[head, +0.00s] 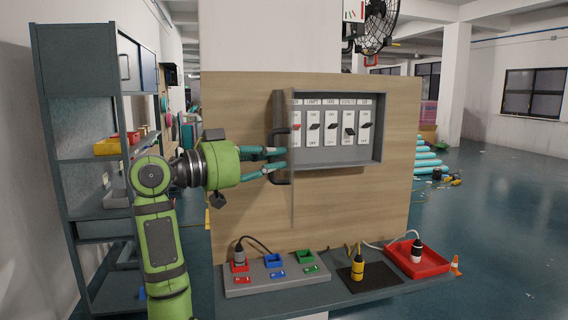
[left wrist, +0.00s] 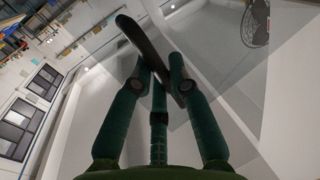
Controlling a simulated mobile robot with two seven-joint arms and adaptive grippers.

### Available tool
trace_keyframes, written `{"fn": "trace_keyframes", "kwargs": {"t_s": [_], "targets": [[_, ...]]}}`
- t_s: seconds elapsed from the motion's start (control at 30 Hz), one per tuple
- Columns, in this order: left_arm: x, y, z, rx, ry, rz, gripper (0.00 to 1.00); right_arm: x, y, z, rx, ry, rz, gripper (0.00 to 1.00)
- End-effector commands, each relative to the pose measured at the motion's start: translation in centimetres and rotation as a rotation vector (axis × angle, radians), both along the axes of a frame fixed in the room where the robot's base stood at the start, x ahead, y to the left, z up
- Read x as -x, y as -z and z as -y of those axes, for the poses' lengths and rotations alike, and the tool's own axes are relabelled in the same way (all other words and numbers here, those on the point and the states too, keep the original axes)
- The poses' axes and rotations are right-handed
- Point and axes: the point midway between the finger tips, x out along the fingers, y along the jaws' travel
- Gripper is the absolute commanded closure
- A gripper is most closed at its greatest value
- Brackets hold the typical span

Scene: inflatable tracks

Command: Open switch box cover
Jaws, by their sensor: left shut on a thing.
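The grey switch box (head: 377,130) is mounted on a wooden panel, and its row of several switches shows. Its clear cover (head: 292,205) appears swung out at the box's left side and is seen nearly edge-on. A dark curved handle (head: 282,132) is on the cover. My left gripper (head: 284,158) reaches in from the left, its green fingers shut on the handle. In the left wrist view the fingers (left wrist: 162,85) close around the dark handle (left wrist: 140,40), with the see-through cover behind it. My right gripper is not in view.
Below the box, a ledge holds a grey block (head: 280,285) with coloured sockets, a black mat (head: 372,282) with a yellow plug, and a red tray (head: 430,264). A shelf unit (head: 85,130) stands at the left. The floor at the right is mostly clear.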

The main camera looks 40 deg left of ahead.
Motion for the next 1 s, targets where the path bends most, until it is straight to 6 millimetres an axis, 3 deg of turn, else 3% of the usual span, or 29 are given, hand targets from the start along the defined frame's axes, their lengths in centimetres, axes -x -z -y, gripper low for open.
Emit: {"fn": "trace_keyframes", "kwargs": {"t_s": [0.47,0.5,0.53,0.87,1.0], "targets": [[0.1,0.3,-0.3,0.001,0.001,-0.010,1.00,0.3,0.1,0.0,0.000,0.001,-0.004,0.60],[0.1,0.3,-0.3,0.001,0.001,-0.010,0.66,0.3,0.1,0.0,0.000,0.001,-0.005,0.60],[0.1,0.3,-0.3,0.000,0.001,-0.009,0.57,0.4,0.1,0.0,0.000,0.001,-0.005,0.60],[0.2,0.1,-0.3,0.000,0.000,-0.003,0.57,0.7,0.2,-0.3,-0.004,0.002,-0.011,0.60],[1.2,0.1,-0.8,0.000,-0.002,-0.002,0.57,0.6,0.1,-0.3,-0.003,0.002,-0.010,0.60]]}}
